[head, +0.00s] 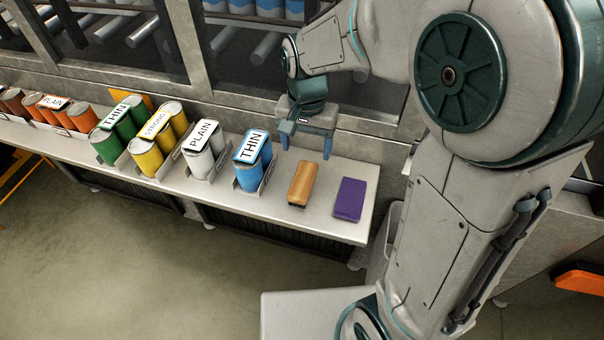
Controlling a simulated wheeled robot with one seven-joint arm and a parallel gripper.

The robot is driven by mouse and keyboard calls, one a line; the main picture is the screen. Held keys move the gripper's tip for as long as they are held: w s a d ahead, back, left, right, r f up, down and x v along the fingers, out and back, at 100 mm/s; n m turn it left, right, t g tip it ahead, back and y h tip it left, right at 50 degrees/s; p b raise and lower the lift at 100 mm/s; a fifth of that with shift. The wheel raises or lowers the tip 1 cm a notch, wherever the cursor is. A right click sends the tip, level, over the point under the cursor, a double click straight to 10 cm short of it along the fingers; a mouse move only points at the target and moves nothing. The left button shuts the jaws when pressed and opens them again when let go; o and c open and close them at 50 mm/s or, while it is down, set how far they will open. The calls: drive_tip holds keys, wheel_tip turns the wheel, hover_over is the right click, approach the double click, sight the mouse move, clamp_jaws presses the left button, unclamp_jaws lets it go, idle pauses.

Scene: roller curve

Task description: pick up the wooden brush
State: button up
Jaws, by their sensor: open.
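The wooden brush (302,184) is a tan-brown block lying on the light shelf (330,220) near its right end. It sits between the blue cans and a purple block. My gripper (306,143) hangs behind and above the brush, close to the cabinet wall. Its fingers are apart and point down, with nothing seen between them. The gap between the gripper and the brush is hard to judge from this single view.
Blue cans (249,175) labelled THIN stand just left of the brush. A purple block (350,199) lies to its right. White, yellow, green and orange cans line the shelf further left. A metal wall (350,146) rises behind the shelf.

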sight(303, 178)
wheel_tip(303, 178, down, 8)
drive_tip(key=shift+r, duration=0.1)
drive_tip(key=shift+s+a+f+p, duration=0.1)
drive_tip(key=shift+f+p, duration=0.1)
drive_tip(key=shift+f, duration=0.65)
drive_tip(key=shift+w+a+f+p, duration=0.1)
drive_tip(key=shift+a+f+p, duration=0.1)
drive_tip(key=shift+f, duration=0.7)
drive_tip(key=shift+s+a+f+p, duration=0.1)
drive_tip(key=shift+f+p, duration=0.1)
drive_tip(key=shift+f, duration=0.65)
drive_tip(key=c, duration=1.1)
